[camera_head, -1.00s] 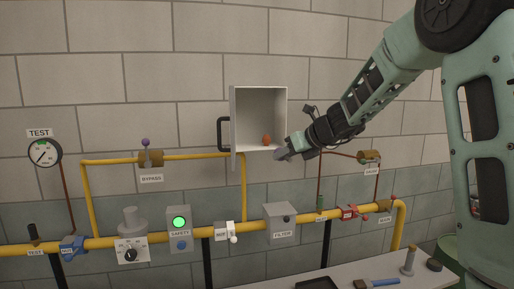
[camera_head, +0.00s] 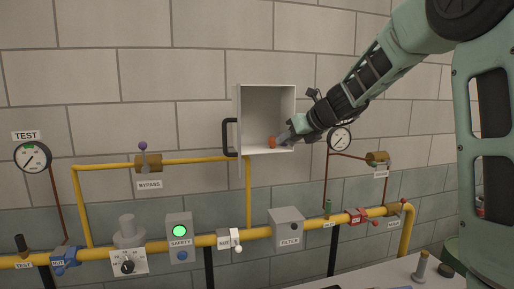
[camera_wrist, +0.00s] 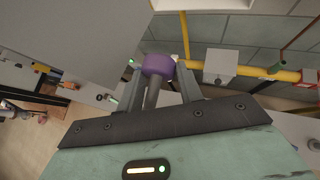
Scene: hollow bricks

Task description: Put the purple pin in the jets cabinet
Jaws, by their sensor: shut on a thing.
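In the wrist view, a purple pin (camera_wrist: 158,66) with a round head sits between the fingers of my gripper (camera_wrist: 165,85), which is shut on it. In the head view my gripper (camera_head: 284,138) is at the lower right of the open white cabinet (camera_head: 239,100), its tip overlapping the opening. I cannot tell how far inside it is. The pin is not distinct in the head view. The cabinet's label is not visible. A small orange thing (camera_head: 271,142) is at the cabinet's floor, right beside my fingertips.
The cabinet's dark handle (camera_head: 229,137) sticks out at its left. Below run yellow pipes (camera_head: 258,233) with valves, a SAFETY box (camera_head: 180,232) and a FILTER box (camera_head: 287,226). A gauge (camera_head: 340,139) is just right of my wrist. A table (camera_head: 390,279) is at lower right.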

